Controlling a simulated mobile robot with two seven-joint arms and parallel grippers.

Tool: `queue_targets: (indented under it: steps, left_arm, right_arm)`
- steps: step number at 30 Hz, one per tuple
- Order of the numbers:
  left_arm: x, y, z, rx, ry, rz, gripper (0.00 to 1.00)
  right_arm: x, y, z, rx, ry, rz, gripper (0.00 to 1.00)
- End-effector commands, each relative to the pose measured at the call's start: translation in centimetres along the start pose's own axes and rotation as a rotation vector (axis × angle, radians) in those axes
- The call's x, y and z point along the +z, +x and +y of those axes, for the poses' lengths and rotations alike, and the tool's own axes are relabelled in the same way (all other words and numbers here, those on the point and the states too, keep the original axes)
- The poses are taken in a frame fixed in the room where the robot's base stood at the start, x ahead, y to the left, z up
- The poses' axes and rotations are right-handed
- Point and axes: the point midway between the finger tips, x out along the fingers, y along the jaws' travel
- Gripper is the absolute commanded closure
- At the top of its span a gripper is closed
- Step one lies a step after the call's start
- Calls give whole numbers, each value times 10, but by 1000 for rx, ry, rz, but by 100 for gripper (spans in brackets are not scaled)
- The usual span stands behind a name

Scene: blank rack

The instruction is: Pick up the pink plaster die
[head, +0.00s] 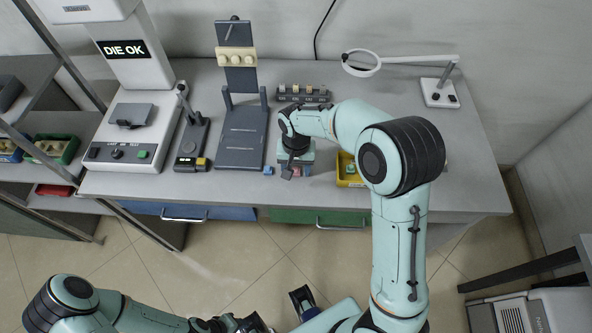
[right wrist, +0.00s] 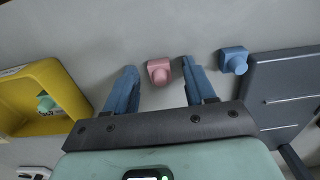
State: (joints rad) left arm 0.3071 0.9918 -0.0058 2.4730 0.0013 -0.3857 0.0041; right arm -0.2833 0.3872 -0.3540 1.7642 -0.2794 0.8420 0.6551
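The pink plaster die (right wrist: 159,71) is a small block with a round knob, on the grey bench top. In the right wrist view it lies between the fingertips of my right gripper (right wrist: 158,68), with a gap on each side. My right gripper is open and empty, its blue fingers pointing down at the bench. In the head view a bit of the pink die (head: 297,172) shows beside my right gripper (head: 291,172), which hides part of it.
A similar blue die (right wrist: 234,60) stands close to the right finger in the wrist view. A yellow bin (right wrist: 48,88) with a green die (right wrist: 46,103) is at left there. A grey stand (head: 241,138), a tester (head: 130,135) and a magnifier lamp (head: 362,64) share the bench.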

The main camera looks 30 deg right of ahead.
Motion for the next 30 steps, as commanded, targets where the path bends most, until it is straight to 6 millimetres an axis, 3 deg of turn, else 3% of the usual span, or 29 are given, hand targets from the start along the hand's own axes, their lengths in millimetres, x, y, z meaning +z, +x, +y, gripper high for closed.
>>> queue_targets:
  steps: [1, 3, 5, 14, 20, 26, 30]
  left_arm:
    - [0, 0, 0, 0, 0, 0, 57]
    - [0, 0, 0, 0, 0, 0, 57]
    - [0, 0, 0, 0, 0, 0, 57]
    - [0, 0, 0, 0, 0, 0, 57]
    - [0, -2, 1, 0, 0, 1, 57]
    - [-1, -7, 3, 1, 1, 3, 57]
    - [-2, -12, 5, 2, 2, 5, 57]
  right_arm:
    - [0, 0, 0, 0, 0, 0, 61]
    - [0, 0, 0, 0, 0, 0, 84]
    - [0, 0, 0, 0, 0, 0, 100]
    - [0, -1, 0, 0, 0, 0, 100]
    - [0, -14, -1, -2, -1, 2, 100]
    - [-1, -52, -1, -5, 0, 5, 100]
    - [-1, -94, -1, -6, 0, 5, 100]
